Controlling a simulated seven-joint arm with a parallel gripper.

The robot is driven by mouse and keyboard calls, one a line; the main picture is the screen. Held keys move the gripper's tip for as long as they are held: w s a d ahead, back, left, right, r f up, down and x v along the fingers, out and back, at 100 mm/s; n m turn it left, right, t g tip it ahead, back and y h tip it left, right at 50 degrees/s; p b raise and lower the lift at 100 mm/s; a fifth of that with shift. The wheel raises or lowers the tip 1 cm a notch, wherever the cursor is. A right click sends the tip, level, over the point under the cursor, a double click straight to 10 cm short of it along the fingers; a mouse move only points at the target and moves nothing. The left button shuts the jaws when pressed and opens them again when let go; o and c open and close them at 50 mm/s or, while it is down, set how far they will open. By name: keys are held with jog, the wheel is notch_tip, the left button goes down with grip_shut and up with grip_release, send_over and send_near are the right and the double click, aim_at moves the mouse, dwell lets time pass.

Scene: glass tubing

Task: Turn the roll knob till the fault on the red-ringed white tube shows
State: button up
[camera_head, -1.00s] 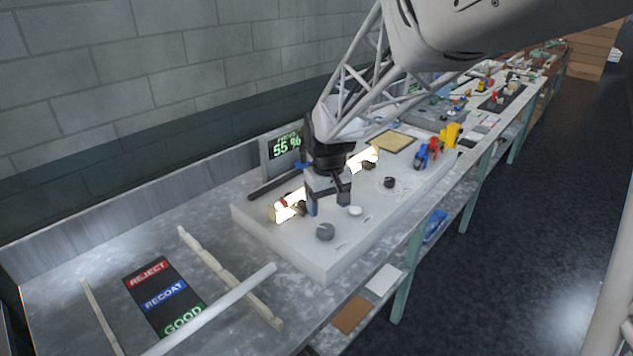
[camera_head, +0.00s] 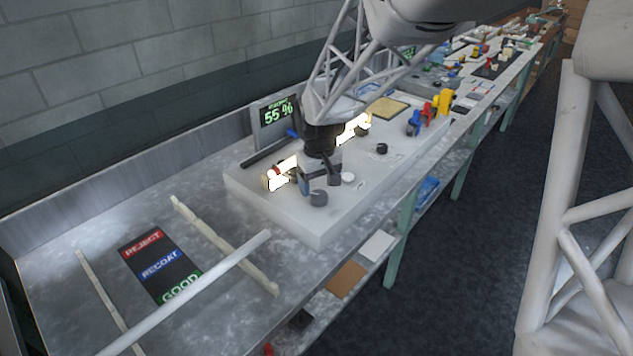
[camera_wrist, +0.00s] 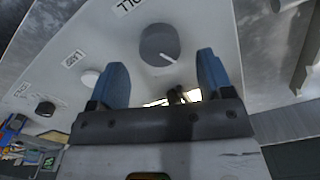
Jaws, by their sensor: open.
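The red-ringed white tube (camera_head: 284,169) lies brightly lit in the white station; my gripper covers its middle in the head view. The grey roll knob (camera_head: 318,198) sits on the station's front left; in the wrist view the knob (camera_wrist: 158,43) has a white pointer line, beside a partly cut-off label. My gripper (camera_head: 319,184) is above the station, just behind the knob. In the wrist view its blue fingers (camera_wrist: 161,62) are open and empty, with the knob beyond their tips.
The station (camera_head: 290,222) also bears a white lamp button (camera_wrist: 90,77) and a black knob (camera_head: 381,149). A screen (camera_head: 275,122) reads 55 %.

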aim_at(319, 195)
jog(key=shift+f, duration=1.8)
jog(key=c, duration=0.9)
jog(key=shift+n, duration=0.4)
jog(key=shift+n, duration=2)
